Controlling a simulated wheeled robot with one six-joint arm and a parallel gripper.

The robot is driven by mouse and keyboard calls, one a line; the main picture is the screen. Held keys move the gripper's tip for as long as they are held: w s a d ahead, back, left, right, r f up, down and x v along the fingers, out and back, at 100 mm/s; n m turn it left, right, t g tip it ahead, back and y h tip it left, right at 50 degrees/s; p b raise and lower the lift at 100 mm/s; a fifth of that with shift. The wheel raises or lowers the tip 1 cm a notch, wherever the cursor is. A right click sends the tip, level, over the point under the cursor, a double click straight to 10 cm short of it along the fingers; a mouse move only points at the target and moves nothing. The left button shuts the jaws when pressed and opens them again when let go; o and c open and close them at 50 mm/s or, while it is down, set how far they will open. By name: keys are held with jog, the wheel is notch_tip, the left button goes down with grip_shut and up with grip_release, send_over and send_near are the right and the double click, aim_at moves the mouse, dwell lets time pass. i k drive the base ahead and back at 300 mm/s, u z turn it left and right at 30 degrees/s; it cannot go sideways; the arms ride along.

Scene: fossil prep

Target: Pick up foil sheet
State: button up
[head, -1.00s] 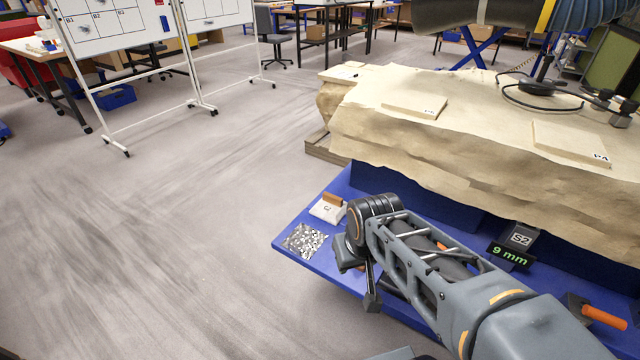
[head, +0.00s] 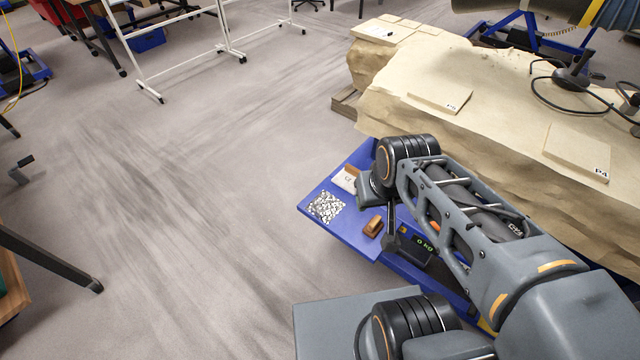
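The foil sheet (head: 326,207), a crumpled silvery-white square, lies flat near the left end of the blue shelf (head: 345,239). Nothing covers it in the head view. My gripper (head: 391,243) hangs below the wrist, to the right of the foil and apart from it in the picture. Only a dark, narrow part of the gripper shows, mostly hidden by the arm. I cannot tell whether its fingers are open or shut.
A brown block (head: 374,226) lies between foil and gripper. A white packet (head: 346,180) sits behind the foil. A dark box with a green readout (head: 425,243) stands right of the gripper. A large pale rock block (head: 470,110) rises behind the shelf.

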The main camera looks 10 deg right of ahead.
aim_at(325, 206)
jog(key=z, duration=1.45)
jog(key=i, duration=0.5)
jog(key=u, duration=3.15)
